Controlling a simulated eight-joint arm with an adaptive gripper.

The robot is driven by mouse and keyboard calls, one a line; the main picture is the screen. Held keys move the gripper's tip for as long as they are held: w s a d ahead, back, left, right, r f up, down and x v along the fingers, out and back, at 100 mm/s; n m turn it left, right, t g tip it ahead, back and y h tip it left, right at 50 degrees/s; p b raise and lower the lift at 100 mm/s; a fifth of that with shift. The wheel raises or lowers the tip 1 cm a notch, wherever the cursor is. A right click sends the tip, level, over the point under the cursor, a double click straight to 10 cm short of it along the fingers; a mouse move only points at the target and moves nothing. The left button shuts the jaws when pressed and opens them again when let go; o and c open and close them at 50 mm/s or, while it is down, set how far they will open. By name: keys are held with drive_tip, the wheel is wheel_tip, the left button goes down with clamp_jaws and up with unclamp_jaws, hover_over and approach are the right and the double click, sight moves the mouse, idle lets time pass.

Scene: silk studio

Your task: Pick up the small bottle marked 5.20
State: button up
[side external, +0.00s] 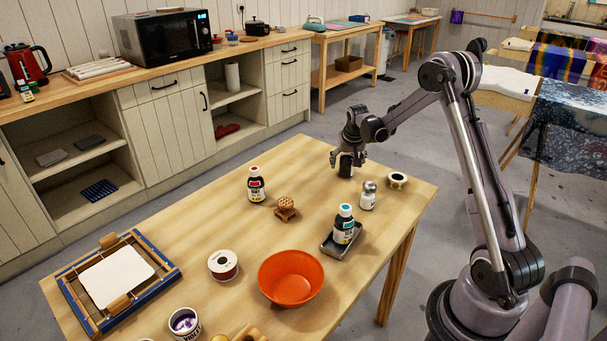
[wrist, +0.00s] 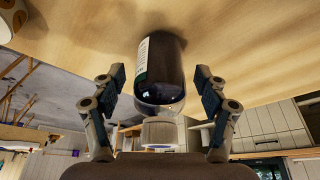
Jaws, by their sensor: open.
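In the wrist view a dark bottle (wrist: 163,68) with a pale cap (wrist: 160,131) and a white-and-green label strip on its left side stands between the open fingers of my gripper (wrist: 160,88). A gap shows on each side of the bottle. In the side view my gripper (side external: 347,162) is low over the far right part of the table and largely hides that bottle. Other bottles are a red-capped one (side external: 256,188), a teal-capped one (side external: 344,228) and a small grey-capped one (side external: 368,197). I cannot read 5.20 on any of them.
The wooden table (side external: 205,210) also holds an orange bowl (side external: 290,278), a grey tray (side external: 329,247) under the teal-capped bottle, a wooden stamp (side external: 286,208), a spool (side external: 223,266), a round pot (side external: 397,181) and a blue frame (side external: 172,272). Bare wood lies left of my gripper.

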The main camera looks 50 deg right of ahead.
drive_tip(key=shift+f, duration=0.2)
drive_tip(key=c, duration=1.3)
